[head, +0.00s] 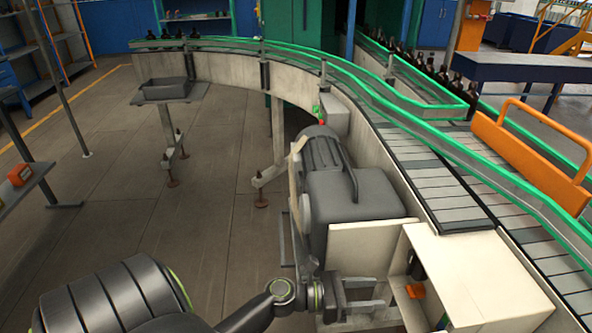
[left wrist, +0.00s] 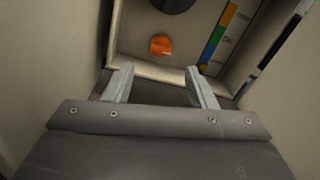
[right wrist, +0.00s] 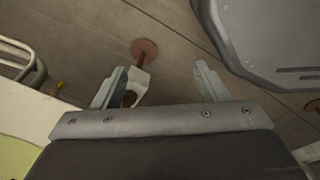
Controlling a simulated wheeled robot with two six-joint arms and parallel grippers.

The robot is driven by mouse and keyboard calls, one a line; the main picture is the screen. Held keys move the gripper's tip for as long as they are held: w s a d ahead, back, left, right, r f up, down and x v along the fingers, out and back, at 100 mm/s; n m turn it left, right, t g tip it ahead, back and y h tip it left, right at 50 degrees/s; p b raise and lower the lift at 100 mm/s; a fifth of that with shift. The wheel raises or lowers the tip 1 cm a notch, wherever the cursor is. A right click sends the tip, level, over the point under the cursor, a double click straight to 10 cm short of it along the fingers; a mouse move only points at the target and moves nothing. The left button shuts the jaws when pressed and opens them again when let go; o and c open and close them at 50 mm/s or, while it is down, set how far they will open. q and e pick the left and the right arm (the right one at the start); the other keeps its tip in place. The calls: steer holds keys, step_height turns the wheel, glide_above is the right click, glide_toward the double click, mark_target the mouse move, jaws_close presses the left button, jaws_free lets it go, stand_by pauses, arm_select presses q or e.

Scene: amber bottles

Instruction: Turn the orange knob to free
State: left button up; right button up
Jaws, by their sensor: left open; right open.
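The orange knob (head: 415,290) sits inside an open cream box (head: 470,270) at the lower right of the head view. In the left wrist view the orange knob (left wrist: 160,45) is on a pale panel, ahead of my left gripper and slightly left of its middle. A strip with yellow, green, blue and orange bands (left wrist: 218,38) runs beside it. My left gripper (left wrist: 160,85) is open and empty, apart from the knob. In the head view my left gripper (head: 365,297) is at the box's left side. My right gripper (right wrist: 158,82) is open over the floor.
A dark round part (head: 416,266) is above the knob. A grey motor (head: 345,195) stands left of the box. The conveyor (head: 450,190) with green rails and an orange handled guard (head: 530,155) runs behind. Dark bottles (head: 445,75) stand farther back.

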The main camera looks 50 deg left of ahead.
arm_select(q)
steer(key=b+v, duration=0.2)
steer(key=v, duration=0.7)
steer(key=s+a+f+m+g+y, duration=0.1)
steer(key=a+f+m+y, duration=0.2)
steer(key=f, duration=0.8)
steer(key=s+a+f+m+g+y, duration=0.2)
steer(key=a+f+m+y, duration=0.1)
steer(key=f, duration=0.8)
steer(key=shift+a+f+m+g+y, duration=0.35)
steer(key=shift+m+y, duration=0.25)
steer(key=shift+y, duration=0.1)
